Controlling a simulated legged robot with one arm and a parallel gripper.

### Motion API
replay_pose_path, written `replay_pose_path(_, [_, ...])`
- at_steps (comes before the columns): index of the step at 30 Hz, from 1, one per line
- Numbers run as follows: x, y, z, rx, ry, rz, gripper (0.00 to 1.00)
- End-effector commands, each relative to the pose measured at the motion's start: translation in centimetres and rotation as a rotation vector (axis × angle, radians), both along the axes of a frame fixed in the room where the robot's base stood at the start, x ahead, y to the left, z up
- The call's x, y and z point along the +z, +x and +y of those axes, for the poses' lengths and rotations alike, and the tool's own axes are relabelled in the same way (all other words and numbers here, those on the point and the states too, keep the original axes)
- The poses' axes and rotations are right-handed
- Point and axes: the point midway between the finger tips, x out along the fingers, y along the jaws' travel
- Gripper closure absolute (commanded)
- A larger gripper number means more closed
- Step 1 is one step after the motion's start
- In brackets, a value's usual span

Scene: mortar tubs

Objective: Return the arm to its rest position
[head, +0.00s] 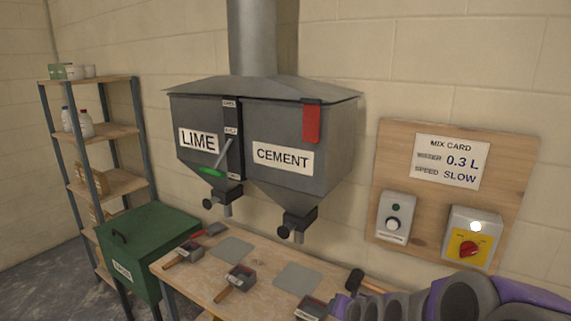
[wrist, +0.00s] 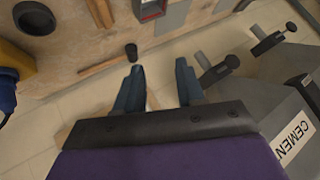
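My arm (head: 440,300) reaches in from the lower right of the head view, low in front of the wall board and over the right end of the bench. My gripper (wrist: 158,82) shows in the wrist view with its two blue fingers spread apart. Nothing shows between them. In the head view the fingers are too small or hidden to make out.
A wooden bench (head: 213,283) holds several red-and-grey scoops, grey plates and a black-headed mallet (head: 355,281). Behind it hang the lime and cement hoppers (head: 270,125). A control board (head: 400,165) is on the wall, a green bin (head: 150,240) and shelf (head: 110,130) at left.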

Motion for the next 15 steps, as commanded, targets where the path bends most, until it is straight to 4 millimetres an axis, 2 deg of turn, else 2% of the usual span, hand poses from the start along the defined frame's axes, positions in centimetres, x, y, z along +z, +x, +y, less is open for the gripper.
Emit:
replay_pose_path(3, [0.5,-5.2,1.5,0.108,-0.058,0.14,0.62])
replay_pose_path(7, [0.7,-11.5,2.3,0.209,-0.121,0.307,0.62])
replay_pose_path(15, [2.0,-25.7,1.3,0.356,-0.235,0.654,0.62])
